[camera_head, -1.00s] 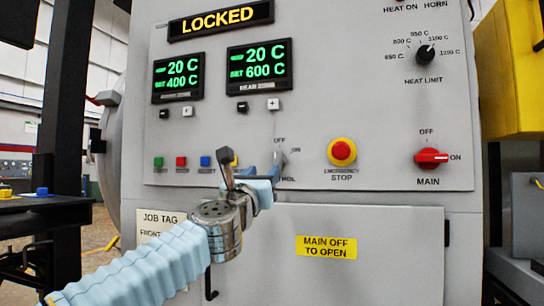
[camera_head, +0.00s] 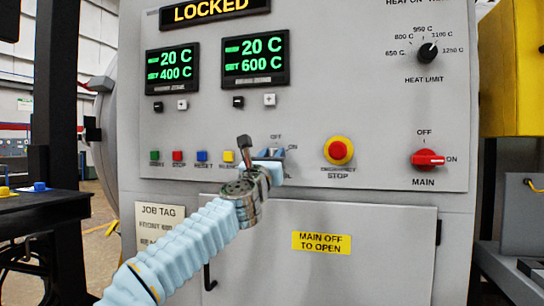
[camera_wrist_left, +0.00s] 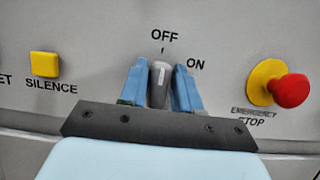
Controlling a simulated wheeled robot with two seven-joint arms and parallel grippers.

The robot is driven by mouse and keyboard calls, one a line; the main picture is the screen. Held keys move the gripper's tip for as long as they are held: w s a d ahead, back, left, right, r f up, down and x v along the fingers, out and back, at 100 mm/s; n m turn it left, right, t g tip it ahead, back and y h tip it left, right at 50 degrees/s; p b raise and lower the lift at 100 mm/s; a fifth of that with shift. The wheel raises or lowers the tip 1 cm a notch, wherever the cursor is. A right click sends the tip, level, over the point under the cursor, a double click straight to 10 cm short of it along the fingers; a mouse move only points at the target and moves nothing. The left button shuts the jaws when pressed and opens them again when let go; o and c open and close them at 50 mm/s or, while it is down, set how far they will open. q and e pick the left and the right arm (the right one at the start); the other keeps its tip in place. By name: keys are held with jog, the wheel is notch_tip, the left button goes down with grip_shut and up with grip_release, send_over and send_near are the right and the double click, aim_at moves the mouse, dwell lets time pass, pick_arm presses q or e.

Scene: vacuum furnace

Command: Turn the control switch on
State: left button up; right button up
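The control switch (camera_wrist_left: 159,86) is a grey knob with a light mark on the furnace panel, between an OFF and an ON label. In the left wrist view its mark points up toward OFF. My left gripper (camera_wrist_left: 160,85) has one blue finger on each side of the knob, close against it with little or no gap. In the head view my left gripper (camera_head: 270,160) is at the switch and covers most of it. Part of the lower label is hidden. My right gripper is not in view.
A row of small buttons ending in the yellow silence button (camera_wrist_left: 45,64) lies left of the switch. The red emergency stop (camera_head: 338,150) stands out to its right. The red main switch (camera_head: 428,159) is farther right. Displays (camera_head: 255,58) are above.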

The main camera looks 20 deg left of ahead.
pick_arm(q)
grip_shut()
jog(key=shift+m, duration=0.5)
jog(key=m+h+p, duration=0.1)
jog(key=m+h, duration=0.1)
jog(key=m, duration=0.2)
jog(key=shift+r+h, duration=0.1)
jog(key=shift+h, duration=0.2)
jog(key=m+g+h+p, duration=0.1)
jog(key=m, duration=0.3)
jog(key=shift+d+h, duration=0.1)
jog(key=shift+h, duration=0.3)
jog(key=m+g+h+p, duration=0.1)
jog(key=m, duration=0.2)
jog(key=m+g+p, duration=0.1)
jog(key=m+p, duration=0.1)
jog(key=shift+d+m+h, duration=0.1)
jog(key=shift+m+h, duration=0.3)
jog(key=shift+m+g+h+p, duration=0.3)
jog(key=shift+m, duration=0.4)
jog(key=shift+f, duration=0.25)
